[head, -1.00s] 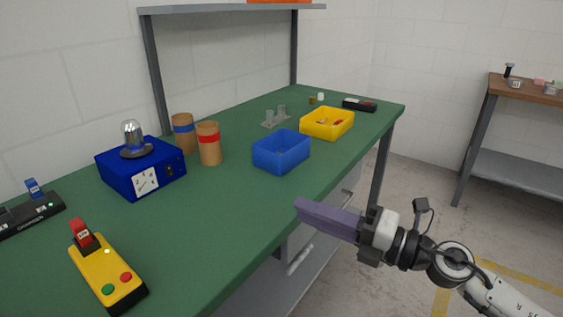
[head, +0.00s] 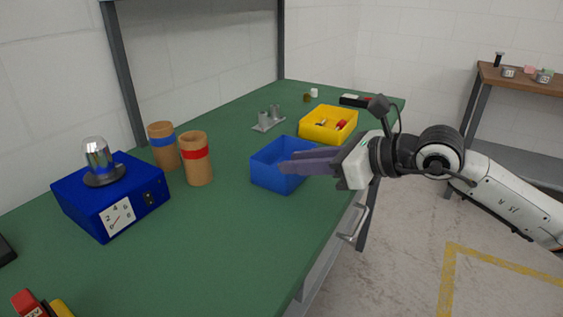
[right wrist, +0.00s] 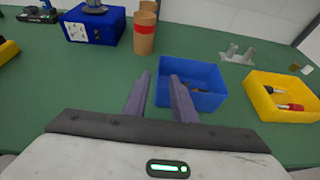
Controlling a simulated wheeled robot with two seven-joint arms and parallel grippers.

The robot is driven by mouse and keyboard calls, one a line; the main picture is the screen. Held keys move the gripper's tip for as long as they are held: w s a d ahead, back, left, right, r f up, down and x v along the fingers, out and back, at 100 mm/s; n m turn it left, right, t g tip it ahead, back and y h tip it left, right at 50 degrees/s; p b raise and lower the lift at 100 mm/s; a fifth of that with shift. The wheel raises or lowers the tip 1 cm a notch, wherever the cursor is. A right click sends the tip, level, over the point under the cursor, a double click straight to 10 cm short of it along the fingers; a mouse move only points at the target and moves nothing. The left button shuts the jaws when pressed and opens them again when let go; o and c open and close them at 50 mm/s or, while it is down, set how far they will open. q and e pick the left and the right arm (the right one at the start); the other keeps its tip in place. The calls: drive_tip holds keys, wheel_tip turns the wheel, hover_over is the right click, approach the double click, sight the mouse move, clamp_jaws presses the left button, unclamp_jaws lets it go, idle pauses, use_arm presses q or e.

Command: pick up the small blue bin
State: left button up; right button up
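The small blue bin (head: 270,176) stands upright on the green table, near its front edge. My left gripper is not in view.
A yellow bin (head: 318,136) with small items stands behind the blue bin. A grey metal fixture (head: 268,123) and two cardboard tubes (head: 199,171) stand farther back and left. A blue box with a silver dome (head: 112,204) is at left.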

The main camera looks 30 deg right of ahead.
sight(266, 165)
drive_tip(key=shift+x, duration=0.95)
drive_tip(key=shift+w+a+f+p, duration=0.2)
drive_tip(key=shift+w+a+p, duration=0.15)
drive_tip(key=shift+w, duration=0.05)
drive_tip(key=p+x, duration=0.1)
drive_tip(key=x, duration=0.3)
drive_tip(key=shift+w+a+f, duration=0.15)
drive_tip(key=shift+w+a, duration=0.1)
drive_tip(key=shift+w, duration=0.05)
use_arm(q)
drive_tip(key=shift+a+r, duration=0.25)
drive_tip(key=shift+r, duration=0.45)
use_arm(e)
drive_tip(key=shift+w+a+f, duration=0.1)
drive_tip(key=shift+w+f, duration=0.1)
drive_tip(key=shift+w, duration=0.05)
drive_tip(key=shift+c, duration=0.4)
clamp_jaws()
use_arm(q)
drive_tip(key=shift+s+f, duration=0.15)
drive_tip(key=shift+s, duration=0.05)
use_arm(e)
drive_tip(key=shift+r, duration=0.1)
